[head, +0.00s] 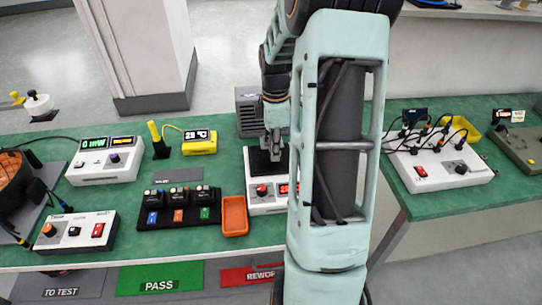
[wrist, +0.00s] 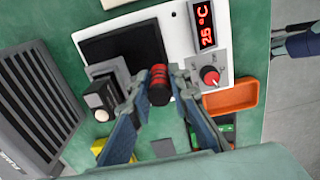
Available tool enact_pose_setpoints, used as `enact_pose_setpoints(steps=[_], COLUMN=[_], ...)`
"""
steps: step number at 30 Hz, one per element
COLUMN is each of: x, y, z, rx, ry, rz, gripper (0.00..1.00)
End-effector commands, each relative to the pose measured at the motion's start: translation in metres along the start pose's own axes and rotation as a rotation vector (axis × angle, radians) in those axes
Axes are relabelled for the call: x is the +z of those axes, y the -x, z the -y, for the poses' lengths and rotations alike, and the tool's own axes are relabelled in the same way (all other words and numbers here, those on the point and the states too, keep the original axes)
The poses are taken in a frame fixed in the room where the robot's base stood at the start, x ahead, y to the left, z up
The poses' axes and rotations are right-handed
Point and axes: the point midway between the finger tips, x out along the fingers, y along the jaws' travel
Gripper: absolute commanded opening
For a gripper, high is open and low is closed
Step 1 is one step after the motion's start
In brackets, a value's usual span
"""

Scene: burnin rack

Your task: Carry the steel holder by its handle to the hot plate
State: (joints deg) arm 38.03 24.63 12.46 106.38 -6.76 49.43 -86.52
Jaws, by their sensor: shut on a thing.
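The hot plate is a white unit with a black heating surface (wrist: 130,45), a red 25 °C display and a red knob; in the head view its white body (head: 262,209) stands on the green bench. My gripper (wrist: 158,92) is shut on the red and black handle (wrist: 159,78) of the steel holder. The holder's grey body (wrist: 108,72) shows beside the handle, at the edge of the black surface, with a small black and white part (wrist: 100,98) by it. I cannot tell whether the holder touches the plate. In the head view, my gripper (head: 273,150) is above the hot plate; the holder is hard to make out.
An orange tray (head: 235,216) and a black rack (head: 150,219) with several modules lie left of the hot plate. A grey finned box (head: 247,101) stands behind it. A yellow meter (head: 199,147) is further left. My arm hides the bench just right.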

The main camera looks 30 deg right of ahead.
Motion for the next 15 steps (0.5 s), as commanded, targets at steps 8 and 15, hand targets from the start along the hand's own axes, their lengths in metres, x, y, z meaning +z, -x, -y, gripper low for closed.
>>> enact_pose_setpoints(steps=[8, 15], x=[-0.004, -0.004], y=[-0.016, -0.047], z=[-0.013, -0.015], rx=[0.001, -0.002], ry=[0.001, -0.001], rz=[0.000, 0.000], gripper=[0.00, 0.00])
